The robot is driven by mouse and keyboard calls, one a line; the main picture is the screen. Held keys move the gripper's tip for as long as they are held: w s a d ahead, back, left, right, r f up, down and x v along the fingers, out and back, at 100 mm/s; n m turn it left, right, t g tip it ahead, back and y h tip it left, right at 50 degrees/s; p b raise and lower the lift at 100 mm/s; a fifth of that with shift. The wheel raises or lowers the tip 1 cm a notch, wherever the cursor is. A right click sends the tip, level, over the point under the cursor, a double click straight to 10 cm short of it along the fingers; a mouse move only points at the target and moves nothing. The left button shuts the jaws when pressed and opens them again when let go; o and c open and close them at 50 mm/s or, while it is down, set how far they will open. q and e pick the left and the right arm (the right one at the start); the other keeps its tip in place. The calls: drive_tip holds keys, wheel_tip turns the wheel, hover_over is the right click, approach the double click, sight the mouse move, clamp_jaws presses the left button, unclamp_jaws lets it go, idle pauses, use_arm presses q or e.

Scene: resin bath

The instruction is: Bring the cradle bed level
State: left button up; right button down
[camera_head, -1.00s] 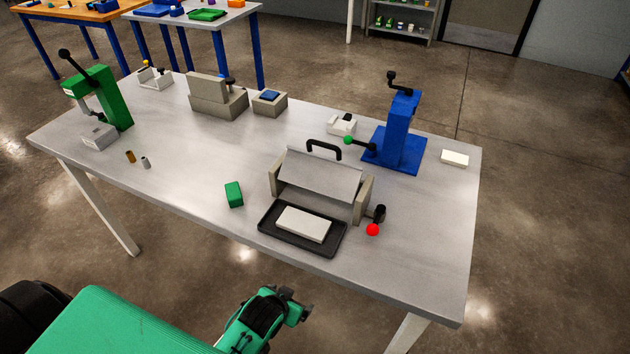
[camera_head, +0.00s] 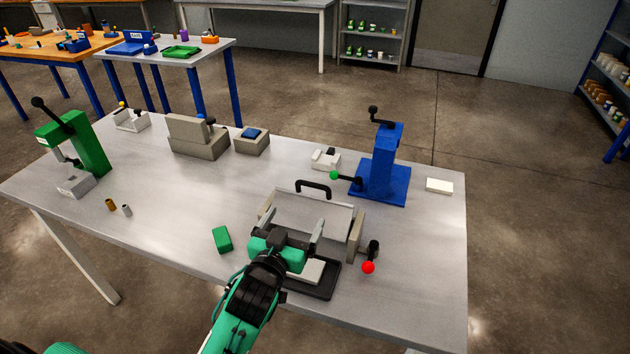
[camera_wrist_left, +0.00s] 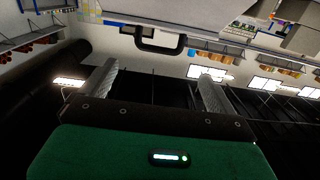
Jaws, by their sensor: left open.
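The cradle stands near the table's front right, with a pale grey bed (camera_head: 312,215) between grey side posts (camera_head: 356,236). The bed looks tilted, with its black handle (camera_head: 313,187) at the upper far edge. A red-knobbed lever (camera_head: 368,267) is on its right side. My left gripper (camera_head: 293,220) is open and empty in front of the bed, above the tray, and hides part of the bed and left post. In the left wrist view the handle (camera_wrist_left: 158,40) lies beyond the open fingers (camera_wrist_left: 157,78). My right gripper is not in view.
A black tray (camera_head: 325,288) with a white block (camera_head: 312,270) lies before the cradle. A green block (camera_head: 222,240) lies left. A blue press (camera_head: 382,170) with a green-knobbed lever stands behind. A green press (camera_head: 88,148) stands far left. The table's middle is clear.

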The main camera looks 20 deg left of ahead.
sight(312, 187)
use_arm(q)
drive_tip(key=w+p, duration=0.1)
drive_tip(key=w, duration=0.3)
drive_tip(key=w+p, duration=0.1)
drive_tip(key=w, duration=0.3)
drive_tip(key=w+p, duration=0.1)
drive_tip(key=w, duration=0.3)
drive_tip(key=shift+w+d+r+p, duration=0.25)
drive_tip(key=shift+d+r+p, duration=0.05)
drive_tip(key=shift+d+r, duration=0.05)
drive_tip(key=shift+w+f, duration=0.1)
drive_tip(key=shift+w, duration=0.65)
